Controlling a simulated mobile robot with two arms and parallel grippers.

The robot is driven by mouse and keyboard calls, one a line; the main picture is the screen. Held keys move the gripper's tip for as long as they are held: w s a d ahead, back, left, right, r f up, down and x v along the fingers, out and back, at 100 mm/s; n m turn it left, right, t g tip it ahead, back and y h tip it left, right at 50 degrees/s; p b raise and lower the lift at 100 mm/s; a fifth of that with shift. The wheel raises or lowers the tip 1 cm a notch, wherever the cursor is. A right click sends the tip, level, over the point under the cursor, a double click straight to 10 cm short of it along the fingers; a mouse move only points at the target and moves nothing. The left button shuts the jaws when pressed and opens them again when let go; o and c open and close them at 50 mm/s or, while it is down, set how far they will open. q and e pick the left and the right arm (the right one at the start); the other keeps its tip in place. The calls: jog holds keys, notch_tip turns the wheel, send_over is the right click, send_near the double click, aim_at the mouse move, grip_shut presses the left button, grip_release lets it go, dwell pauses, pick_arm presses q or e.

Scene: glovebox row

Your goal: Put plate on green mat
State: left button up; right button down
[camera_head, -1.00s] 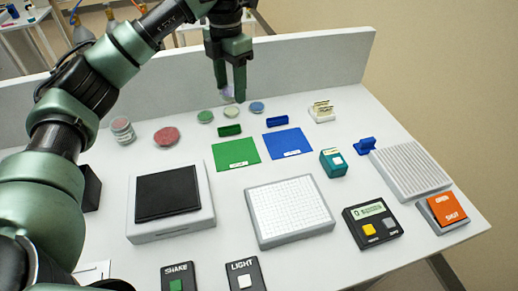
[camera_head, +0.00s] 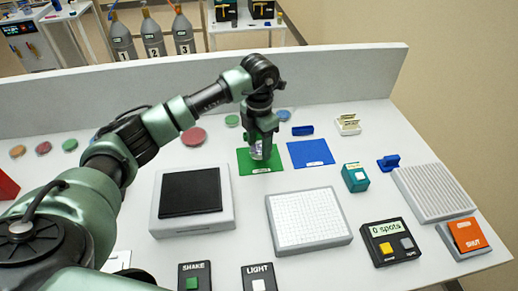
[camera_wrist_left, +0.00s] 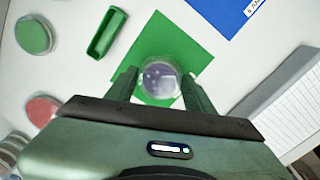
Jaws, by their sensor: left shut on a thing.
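The plate is a small clear round dish with a purplish, pale-spotted face; it shows between the fingers in the left wrist view (camera_wrist_left: 159,80) and under the hand in the head view (camera_head: 258,153). My left gripper (camera_head: 262,147) is shut on it, fingers pointing down, over the green mat (camera_head: 246,167). In the left wrist view the plate lies within the outline of the green mat (camera_wrist_left: 197,52). I cannot tell whether its underside touches the mat. My right gripper is out of view.
A blue mat (camera_head: 311,153) lies right of the green one. A green holder (camera_wrist_left: 107,33) and several coloured round dishes, one green (camera_wrist_left: 34,36), are behind. A black-topped shaker (camera_head: 190,191) and a white gridded panel (camera_head: 308,219) stand in front.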

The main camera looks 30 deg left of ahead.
pick_arm(q)
notch_tip(320, 180, down, 2)
jog(key=shift+f, duration=0.25)
jog(key=shift+f, duration=0.1)
jog(key=shift+f, duration=0.15)
jog(key=o, duration=1.2)
jog(key=shift+o, duration=1.3)
